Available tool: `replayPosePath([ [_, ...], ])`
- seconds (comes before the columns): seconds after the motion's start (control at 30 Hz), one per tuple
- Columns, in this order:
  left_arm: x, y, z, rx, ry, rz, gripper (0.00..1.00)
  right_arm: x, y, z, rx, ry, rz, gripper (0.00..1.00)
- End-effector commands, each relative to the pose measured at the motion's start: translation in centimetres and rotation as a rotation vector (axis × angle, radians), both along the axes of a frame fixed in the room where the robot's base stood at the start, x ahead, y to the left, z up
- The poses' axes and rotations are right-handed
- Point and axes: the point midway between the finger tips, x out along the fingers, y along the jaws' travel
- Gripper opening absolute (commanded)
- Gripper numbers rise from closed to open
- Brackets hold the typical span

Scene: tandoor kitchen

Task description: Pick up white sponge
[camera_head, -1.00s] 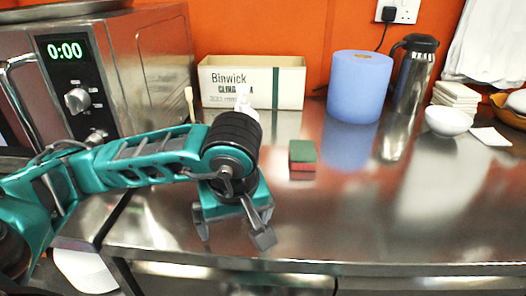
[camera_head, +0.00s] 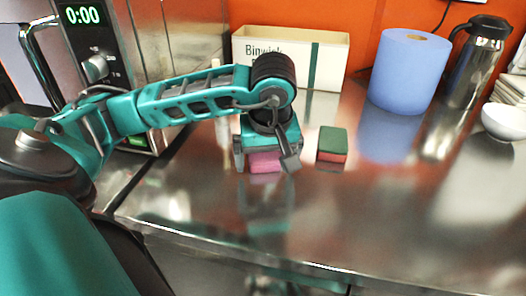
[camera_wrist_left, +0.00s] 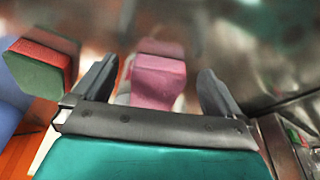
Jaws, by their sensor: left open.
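My left gripper (camera_head: 266,160) is open and points down over the steel counter. A pink block that looks like a sponge (camera_head: 265,166) shows below it. In the left wrist view the pink sponge (camera_wrist_left: 158,82) appears between the two open fingers (camera_wrist_left: 158,72), with a gap on each side. A sponge with a green top and red lower part (camera_head: 332,144) lies on the counter just right of the gripper. It also shows at the left of the wrist view (camera_wrist_left: 42,68). No sponge in view looks clearly white. A whitish patch behind the pink sponge is unclear.
A cardboard box (camera_head: 318,62) and a blue paper roll (camera_head: 408,72) stand behind, with a steel flask (camera_head: 477,62) and white bowl (camera_head: 506,121) to the right. A microwave (camera_head: 100,75) is at the left. The steel counter's (camera_head: 345,215) front is clear.

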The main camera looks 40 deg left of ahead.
Motion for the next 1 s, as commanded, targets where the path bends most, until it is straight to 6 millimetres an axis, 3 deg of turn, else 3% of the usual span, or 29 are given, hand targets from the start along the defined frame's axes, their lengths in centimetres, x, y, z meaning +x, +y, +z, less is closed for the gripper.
replayPosePath([
  [0.3, 2.8, 3.7, -0.2, 0.000, 0.003, 0.003, 1.00, 0.4, 0.0, 0.4, 0.000, -0.013, 0.000, 0.00],
  [0.43, 2.9, 3.8, -1.2, 0.001, 0.003, 0.002, 1.00, 0.5, 0.0, 0.4, 0.000, -0.015, 0.000, 0.00],
  [1.0, 2.9, 3.7, -1.4, 0.001, 0.000, 0.001, 0.99, 0.5, -0.3, 0.1, -0.008, -0.015, 0.004, 0.00],
])
